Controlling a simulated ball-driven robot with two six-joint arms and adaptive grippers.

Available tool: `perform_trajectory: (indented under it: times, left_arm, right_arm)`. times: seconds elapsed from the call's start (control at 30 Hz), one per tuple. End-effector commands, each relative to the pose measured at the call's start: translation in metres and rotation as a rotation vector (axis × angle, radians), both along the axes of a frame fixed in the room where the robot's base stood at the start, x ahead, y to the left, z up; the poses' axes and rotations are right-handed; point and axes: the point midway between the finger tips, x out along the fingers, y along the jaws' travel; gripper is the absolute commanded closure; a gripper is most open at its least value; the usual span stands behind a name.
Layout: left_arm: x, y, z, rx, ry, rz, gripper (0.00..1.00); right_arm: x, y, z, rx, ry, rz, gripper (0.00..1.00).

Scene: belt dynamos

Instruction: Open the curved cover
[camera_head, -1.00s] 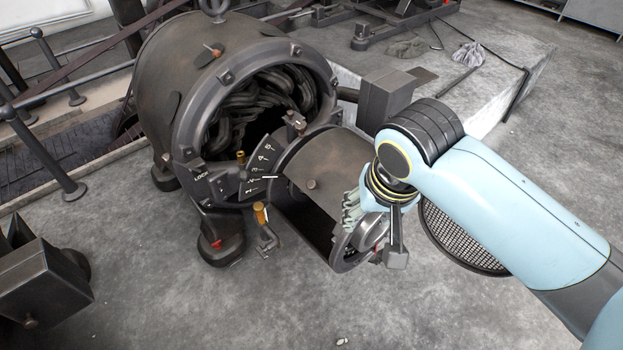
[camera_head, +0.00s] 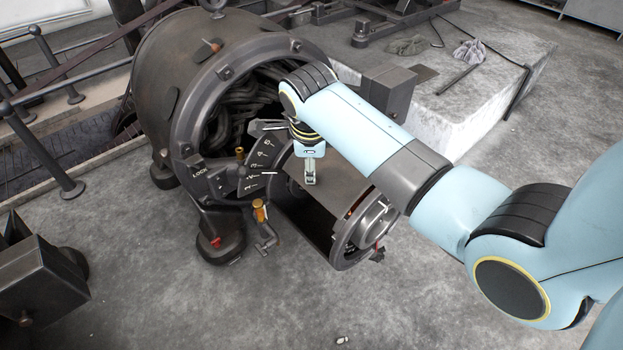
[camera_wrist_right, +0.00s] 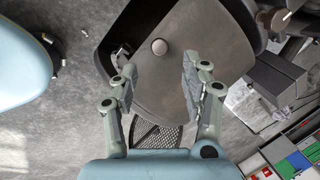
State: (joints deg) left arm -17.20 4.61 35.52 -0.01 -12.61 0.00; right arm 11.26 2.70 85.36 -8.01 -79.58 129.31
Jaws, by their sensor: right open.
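The curved cover (camera_head: 345,196) is a brown-grey bent plate over the drum-shaped end housing at the dynamo's front; a dark gap shows below its lower edge. In the right wrist view the cover (camera_wrist_right: 205,45) fills the upper middle, with a small round knob (camera_wrist_right: 159,46) on it. My right gripper (camera_wrist_right: 155,72) is open and empty, its fingers spread to either side of the knob's line, with the knob just beyond the fingertips. In the head view my right wrist hangs over the cover and hides the knob. My left gripper is not in view.
The large dynamo body (camera_head: 165,75) stands behind, with a marked lever plate (camera_head: 262,160) and an orange-brown handle (camera_head: 259,211) beside the housing. A grey box (camera_head: 388,92) sits to the right. The concrete floor (camera_head: 200,310) in front is mostly clear.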

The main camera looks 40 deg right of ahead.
Motion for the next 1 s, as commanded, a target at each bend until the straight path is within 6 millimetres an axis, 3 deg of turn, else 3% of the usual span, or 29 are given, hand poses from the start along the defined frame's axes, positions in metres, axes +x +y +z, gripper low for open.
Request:
perform_trajectory:
  times: [0.03, 0.1, 0.3, 0.7, 1.0]
  left_arm:
    - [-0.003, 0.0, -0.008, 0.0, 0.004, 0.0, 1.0]
    - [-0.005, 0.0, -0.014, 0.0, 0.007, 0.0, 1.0]
    - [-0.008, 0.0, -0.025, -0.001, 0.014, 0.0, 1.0]
    - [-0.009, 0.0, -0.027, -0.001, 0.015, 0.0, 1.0]
    - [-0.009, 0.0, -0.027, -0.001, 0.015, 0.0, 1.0]
  right_arm:
    - [0.001, -0.003, -0.016, -0.001, 0.005, 0.0, 0.53]
    - [0.005, -0.005, -0.029, -0.002, 0.004, 0.0, 0.53]
    - [0.011, -0.011, -0.057, -0.001, 0.004, 0.001, 0.53]
    - [0.015, -0.013, -0.063, -0.001, 0.0, 0.002, 0.53]
    - [0.014, -0.013, -0.063, -0.001, 0.001, 0.002, 0.89]
